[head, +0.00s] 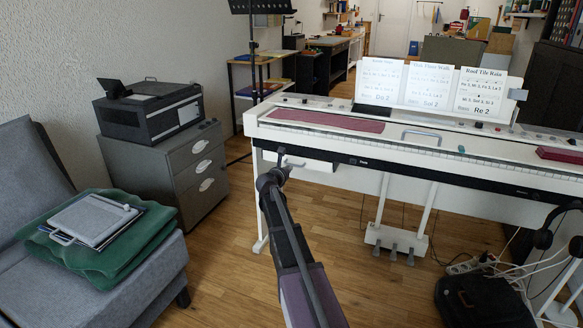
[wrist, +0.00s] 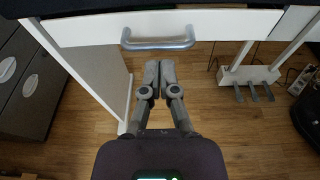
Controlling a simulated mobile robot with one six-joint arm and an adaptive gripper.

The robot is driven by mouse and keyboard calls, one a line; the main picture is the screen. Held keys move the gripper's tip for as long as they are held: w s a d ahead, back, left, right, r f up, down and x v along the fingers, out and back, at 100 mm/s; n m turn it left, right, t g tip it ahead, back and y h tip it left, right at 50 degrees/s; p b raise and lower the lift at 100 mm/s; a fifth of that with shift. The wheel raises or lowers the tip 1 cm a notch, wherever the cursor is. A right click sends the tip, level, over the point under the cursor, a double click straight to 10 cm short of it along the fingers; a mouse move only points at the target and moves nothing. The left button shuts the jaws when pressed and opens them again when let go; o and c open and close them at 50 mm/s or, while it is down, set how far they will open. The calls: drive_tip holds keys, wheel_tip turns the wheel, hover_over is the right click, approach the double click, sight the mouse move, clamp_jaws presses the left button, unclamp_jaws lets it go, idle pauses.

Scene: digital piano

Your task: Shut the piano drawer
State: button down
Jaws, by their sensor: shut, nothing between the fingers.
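The piano drawer (head: 313,163) is a white front under the left part of the white digital piano (head: 390,137). In the wrist view its wide white front (wrist: 220,24) spans the top, with a grey metal bar handle (wrist: 158,44). How far the drawer stands out is hard to tell. My gripper (wrist: 160,66) is shut and empty, its fingertips just below the handle in the picture and seemingly apart from it. In the head view my gripper (head: 279,160) is at the drawer's left end, and my arm covers part of that area.
The piano's white left leg (wrist: 112,85) stands left of my gripper. Pedals (head: 393,246) are to the right. A grey drawer cabinet (head: 190,172) with a printer and a grey sofa (head: 150,285) are at left. A black bag (head: 480,302) and cables lie at right. Wooden floor is clear between.

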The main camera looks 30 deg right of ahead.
drive_tip(key=p+v, duration=0.2)
drive_tip(key=v, duration=0.8)
drive_tip(key=shift+s+a, duration=0.2)
drive_tip(key=shift+a, duration=0.05)
